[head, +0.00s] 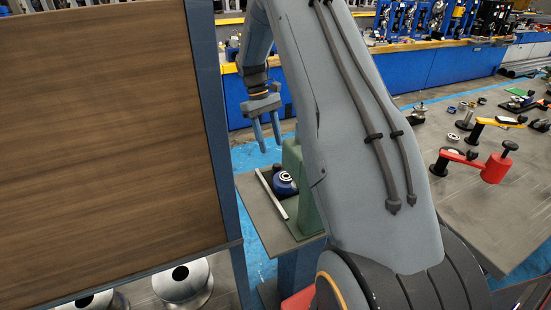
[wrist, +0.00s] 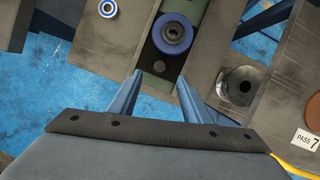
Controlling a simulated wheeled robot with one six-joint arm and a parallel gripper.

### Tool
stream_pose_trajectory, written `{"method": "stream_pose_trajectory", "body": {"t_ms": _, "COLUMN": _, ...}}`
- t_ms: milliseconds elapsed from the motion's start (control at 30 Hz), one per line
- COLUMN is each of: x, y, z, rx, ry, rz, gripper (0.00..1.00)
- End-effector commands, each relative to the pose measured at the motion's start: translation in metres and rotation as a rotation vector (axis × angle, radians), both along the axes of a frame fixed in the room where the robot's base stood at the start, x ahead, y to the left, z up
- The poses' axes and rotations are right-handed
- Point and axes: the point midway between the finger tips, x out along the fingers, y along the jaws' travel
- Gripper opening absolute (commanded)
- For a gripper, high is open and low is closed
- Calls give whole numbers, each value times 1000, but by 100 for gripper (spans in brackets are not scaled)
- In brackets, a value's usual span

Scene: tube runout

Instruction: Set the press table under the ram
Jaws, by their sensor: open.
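A green upright (head: 293,160), which looks like the press frame, stands beside a grey flat table (head: 250,205) in the head view. A dark blue round part (head: 284,183) with a pale ring on top sits there, and it also shows in the wrist view (wrist: 172,33) beside green metal (wrist: 212,28). I cannot tell for sure which part is the ram. My gripper (head: 268,142) is open and points down above the table, apart from it. In the wrist view the gripper (wrist: 160,80) has nothing between its fingers; the blue part lies just beyond the tips.
A large brown panel (head: 100,140) fills the left of the head view. A bench (head: 450,190) with red and yellow fixtures stands at right.

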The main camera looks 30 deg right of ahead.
Motion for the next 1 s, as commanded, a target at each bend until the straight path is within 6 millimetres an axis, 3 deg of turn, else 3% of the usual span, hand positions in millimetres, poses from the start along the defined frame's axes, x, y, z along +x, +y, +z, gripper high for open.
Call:
{"method": "stream_pose_trajectory", "body": {"t_ms": 233, "x": -3, "y": -1, "z": -11, "rx": 7, "ry": 55, "rz": 68, "gripper": 44}}
{"method": "stream_pose_trajectory", "body": {"t_ms": 700, "x": -26, "y": -6, "z": -67, "rx": 7, "ry": 52, "rz": 66, "gripper": 44}}
{"method": "stream_pose_trajectory", "body": {"t_ms": 1000, "x": -27, "y": -6, "z": -72, "rx": 6, "ry": 50, "rz": 65, "gripper": 44}}
